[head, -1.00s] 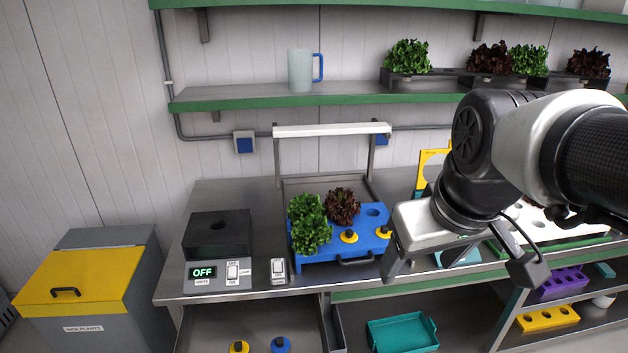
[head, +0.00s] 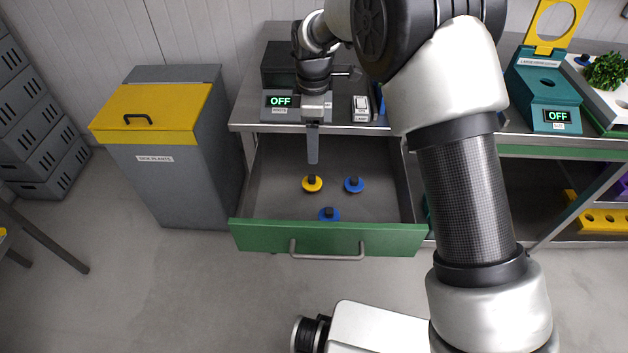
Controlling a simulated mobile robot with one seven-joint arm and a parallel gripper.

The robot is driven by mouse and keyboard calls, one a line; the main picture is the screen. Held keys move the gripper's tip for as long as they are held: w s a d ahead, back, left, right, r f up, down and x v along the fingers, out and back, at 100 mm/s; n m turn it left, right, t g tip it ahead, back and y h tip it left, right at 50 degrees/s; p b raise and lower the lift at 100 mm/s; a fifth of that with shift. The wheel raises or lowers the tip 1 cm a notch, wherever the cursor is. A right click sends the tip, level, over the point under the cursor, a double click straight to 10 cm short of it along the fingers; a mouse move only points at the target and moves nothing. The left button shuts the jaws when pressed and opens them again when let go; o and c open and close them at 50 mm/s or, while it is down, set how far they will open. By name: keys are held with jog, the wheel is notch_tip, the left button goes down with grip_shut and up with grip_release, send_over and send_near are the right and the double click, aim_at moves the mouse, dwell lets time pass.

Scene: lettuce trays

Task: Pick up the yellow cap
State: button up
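The yellow cap (head: 312,185), a round disc with a dark knob on top, lies in the open drawer (head: 270,206) below the bench. Two blue caps lie near it, one to its right (head: 354,185) and one nearer the drawer front (head: 329,214). My gripper (head: 312,160) points down over the back of the drawer, above and just behind the yellow cap in the picture. Its fingers show edge-on as one dark bar, so the gap between them is hidden. The gripper appears apart from the cap.
The green drawer front (head: 384,240) with its handle stands out over clear floor. A grey bin with a yellow lid (head: 158,108) is left of the drawer. A device reading OFF (head: 281,101) and a white switch (head: 361,107) sit on the bench edge above. My arm covers much of the right.

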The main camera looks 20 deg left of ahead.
jog(key=b, duration=0.1)
send_over(312, 177)
jog(key=f, duration=1)
jog(key=shift+s+d+f, duration=0.2)
jog(key=shift+s+d, duration=0.15)
jog(key=shift+w+a+f+b, duration=0.1)
jog(key=shift+f+b, duration=0.1)
jog(key=shift+f, duration=0.7)
jog(key=shift+w+a+f+b, duration=0.15)
jog(key=shift+f+b, duration=0.05)
jog(key=shift+f, duration=0.65)
jog(key=shift+w+a+f+b, duration=0.1)
jog(key=shift+f+b, duration=0.1)
jog(key=shift+f, duration=0.7)
jog(key=c, duration=1.1)
